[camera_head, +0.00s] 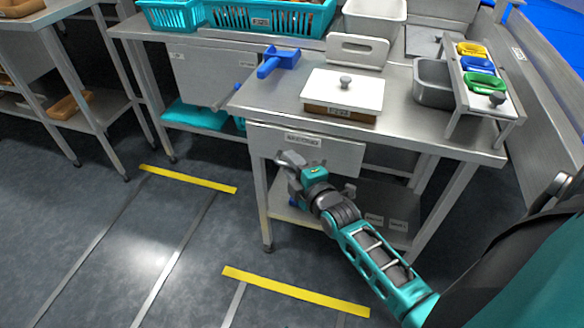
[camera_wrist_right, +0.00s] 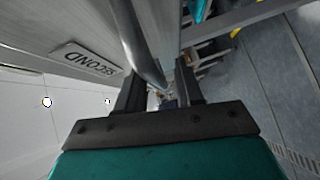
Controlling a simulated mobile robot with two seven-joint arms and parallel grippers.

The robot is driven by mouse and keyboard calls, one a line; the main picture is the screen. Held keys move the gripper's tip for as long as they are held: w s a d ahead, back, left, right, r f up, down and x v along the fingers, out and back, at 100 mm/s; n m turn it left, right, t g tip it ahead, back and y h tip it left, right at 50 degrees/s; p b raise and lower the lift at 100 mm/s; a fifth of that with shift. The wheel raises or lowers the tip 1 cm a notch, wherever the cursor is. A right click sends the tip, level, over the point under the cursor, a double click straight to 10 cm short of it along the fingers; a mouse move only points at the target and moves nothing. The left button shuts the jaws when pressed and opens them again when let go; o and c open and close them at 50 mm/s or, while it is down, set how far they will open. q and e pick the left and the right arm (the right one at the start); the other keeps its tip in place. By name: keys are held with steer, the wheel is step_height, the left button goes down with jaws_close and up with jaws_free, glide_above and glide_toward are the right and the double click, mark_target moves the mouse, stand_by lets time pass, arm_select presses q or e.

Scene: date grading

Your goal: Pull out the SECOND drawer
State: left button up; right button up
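The drawer labelled SECOND (camera_head: 345,158) sits under the top of the steel table and looks closed. Its label (camera_wrist_right: 88,62) is readable in the right wrist view. The drawer's grey bar handle (camera_wrist_right: 141,42) runs down between the fingers of my right gripper (camera_wrist_right: 160,92). The fingers stand apart with a gap beside the bar; I cannot tell whether either touches it. In the head view my right gripper (camera_head: 284,161) is in front of the drawer's left part, and the arm hides some of the front. My left gripper is not in view.
On the table (camera_head: 265,103) are a blue scoop (camera_head: 278,61), a white-lidded box (camera_head: 343,90), a grey bin (camera_head: 434,84) and a rack of coloured trays (camera_head: 478,66). Another drawer front (camera_head: 215,75) is on the left. The floor before the table is clear, with yellow strips (camera_head: 295,290).

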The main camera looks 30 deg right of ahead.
steer(key=shift+w, duration=0.15)
steer(key=shift+c, duration=0.2)
jaws_close()
stand_by(0.4)
